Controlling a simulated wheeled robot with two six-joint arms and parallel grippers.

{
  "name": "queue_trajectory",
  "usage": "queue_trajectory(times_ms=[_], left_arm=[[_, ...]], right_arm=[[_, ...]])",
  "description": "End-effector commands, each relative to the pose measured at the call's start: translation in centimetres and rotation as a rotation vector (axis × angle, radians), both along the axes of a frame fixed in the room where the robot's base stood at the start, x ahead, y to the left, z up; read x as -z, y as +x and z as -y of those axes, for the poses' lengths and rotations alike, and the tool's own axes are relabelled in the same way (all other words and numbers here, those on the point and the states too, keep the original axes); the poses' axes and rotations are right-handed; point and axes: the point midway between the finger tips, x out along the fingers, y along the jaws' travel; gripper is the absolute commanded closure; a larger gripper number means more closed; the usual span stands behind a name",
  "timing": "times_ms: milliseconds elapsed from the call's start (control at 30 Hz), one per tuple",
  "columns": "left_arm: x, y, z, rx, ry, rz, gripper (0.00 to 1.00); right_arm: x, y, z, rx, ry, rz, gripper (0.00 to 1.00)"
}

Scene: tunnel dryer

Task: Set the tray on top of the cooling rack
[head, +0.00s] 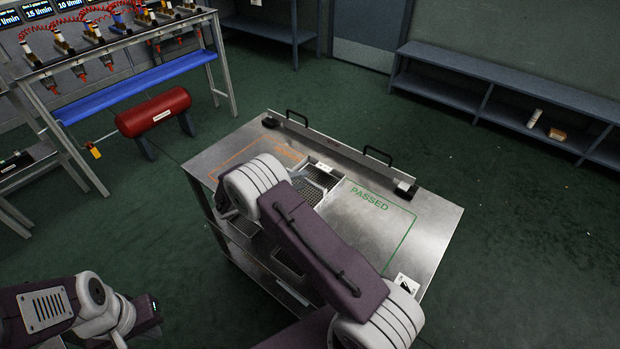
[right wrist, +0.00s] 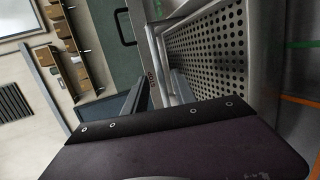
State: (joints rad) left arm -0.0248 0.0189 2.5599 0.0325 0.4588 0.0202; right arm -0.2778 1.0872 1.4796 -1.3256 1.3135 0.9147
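My right arm crosses a steel table (head: 420,225) in the head view and hides much of its middle. I cannot tell which is the tray or the cooling rack. The right wrist view shows a perforated metal panel (right wrist: 208,48) with a pale rail along its edge, close to my right gripper (right wrist: 157,88). Its fingers are beside that rail; whether they grip it is unclear. My left gripper (head: 148,310) is at the lower left, away from the table; its fingers are not clear.
The table has a green PASSED outline (head: 370,200), an orange outline and a raised back rail with black handles (head: 378,154). A red tank (head: 153,112) and blue bench (head: 135,88) stand back left. Shelves (head: 490,85) line the right wall. The green floor right of the table is clear.

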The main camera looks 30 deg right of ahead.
Motion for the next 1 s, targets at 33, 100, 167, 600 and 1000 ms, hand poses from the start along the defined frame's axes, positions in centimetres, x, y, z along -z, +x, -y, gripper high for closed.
queue_trajectory(times_ms=[33, 100, 167, 600, 1000], left_arm=[[0.1, 0.0, 0.0, 0.000, 0.000, 0.000, 1.00], [0.2, 0.0, 0.0, 0.000, 0.000, 0.000, 1.00], [0.2, 0.0, 0.0, 0.000, 0.000, 0.000, 1.00], [0.3, 0.0, 0.0, 0.000, 0.000, 0.000, 1.00], [-1.5, 0.0, 0.0, 0.000, 0.000, 0.000, 1.00]], right_arm=[[-0.4, -0.1, -1.3, -0.006, 0.000, 0.002, 0.68], [-1.0, -0.5, -2.8, -0.005, 0.001, 0.002, 0.68], [-1.4, -0.8, -3.9, -0.004, 0.001, 0.001, 0.68], [-2.2, -1.3, -5.9, 0.001, 0.000, -0.001, 0.68], [-7.5, -0.6, -3.4, 0.061, 0.032, 0.079, 0.68]])
